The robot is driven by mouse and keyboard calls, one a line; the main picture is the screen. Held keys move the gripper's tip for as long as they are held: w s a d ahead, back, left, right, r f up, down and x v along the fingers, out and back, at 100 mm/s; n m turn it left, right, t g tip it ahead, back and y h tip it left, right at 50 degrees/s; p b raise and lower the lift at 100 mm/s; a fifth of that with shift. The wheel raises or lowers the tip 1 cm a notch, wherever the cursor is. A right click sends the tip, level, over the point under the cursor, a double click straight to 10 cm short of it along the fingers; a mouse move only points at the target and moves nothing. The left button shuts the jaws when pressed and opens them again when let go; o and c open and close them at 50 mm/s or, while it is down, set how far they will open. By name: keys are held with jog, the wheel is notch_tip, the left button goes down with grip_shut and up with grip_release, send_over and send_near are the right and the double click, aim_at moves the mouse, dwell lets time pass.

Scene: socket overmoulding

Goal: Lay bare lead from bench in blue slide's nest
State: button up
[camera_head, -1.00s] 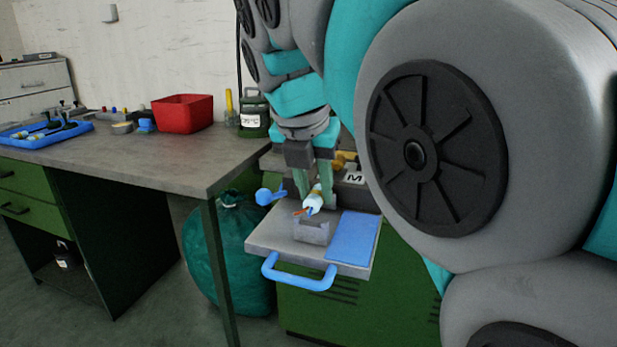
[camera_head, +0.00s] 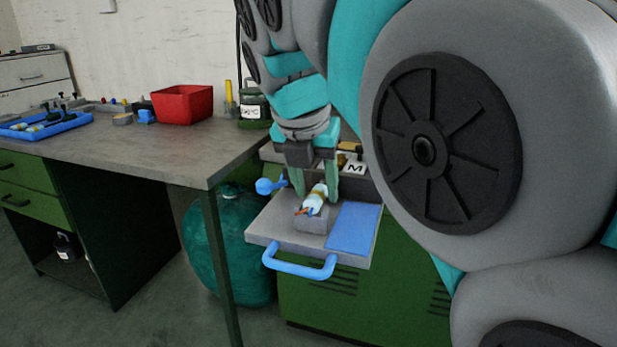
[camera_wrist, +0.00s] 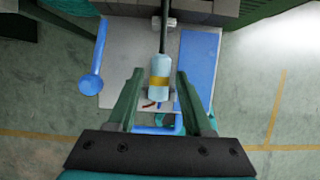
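The bare lead (camera_head: 317,197) has a pale blue body with a yellow band and reddish wire ends. It lies on the grey nest block (camera_head: 311,223) of the slide (camera_head: 285,238), which has a blue handle (camera_head: 300,268). In the wrist view the lead (camera_wrist: 160,72) runs lengthwise, its dark cable going up toward the machine. My gripper (camera_head: 316,194) is open around it. In the wrist view the fingers (camera_wrist: 161,84) stand apart on both sides with gaps to the lead. How deep the lead sits in the nest is hidden.
A blue pad (camera_head: 354,228) covers the slide's right side. A blue ball-ended lever (camera_head: 266,186) stands at its left. The bench (camera_head: 150,160) at left bears a blue tray (camera_head: 75,122) and a red bin (camera_head: 182,105). A green bag (camera_head: 225,245) stands beneath.

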jog(key=shift+o, duration=0.9)
jog(key=shift+r, duration=0.1)
jog(key=v, duration=0.7)
jog(key=shift+s+r, duration=0.15)
jog(key=shift+r, duration=0.1)
